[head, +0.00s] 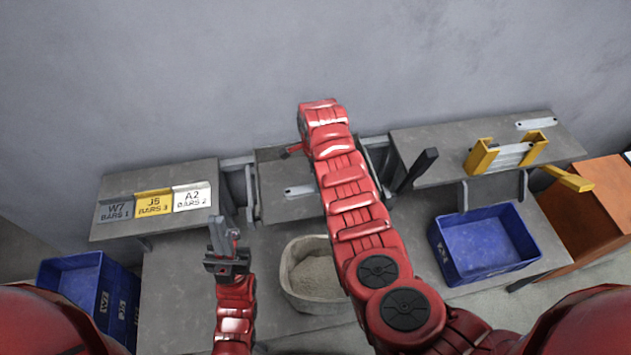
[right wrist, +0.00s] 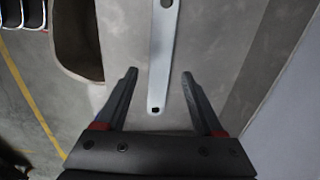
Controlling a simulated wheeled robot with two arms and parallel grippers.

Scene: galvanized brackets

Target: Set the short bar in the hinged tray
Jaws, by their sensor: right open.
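A pale flat bar with a hole at each end, seemingly the short bar (head: 299,190), lies on a grey panel (head: 268,165) in the middle of the bench. I cannot tell if this panel is the hinged tray. In the right wrist view the bar (right wrist: 161,55) runs lengthwise between the fingers of my right gripper (right wrist: 160,76), which is open with a gap on both sides. In the head view my right arm hides most of that gripper and part of the panel.
A beige bin (head: 292,285) stands in front of the panel. Label plates (head: 154,204) lie on the left shelf. The right shelf holds a yellow fixture (head: 482,157) and another bar (head: 535,124). Blue crates stand at right (head: 449,253) and left (head: 70,273). A dark post (head: 420,168) rises beside my right arm.

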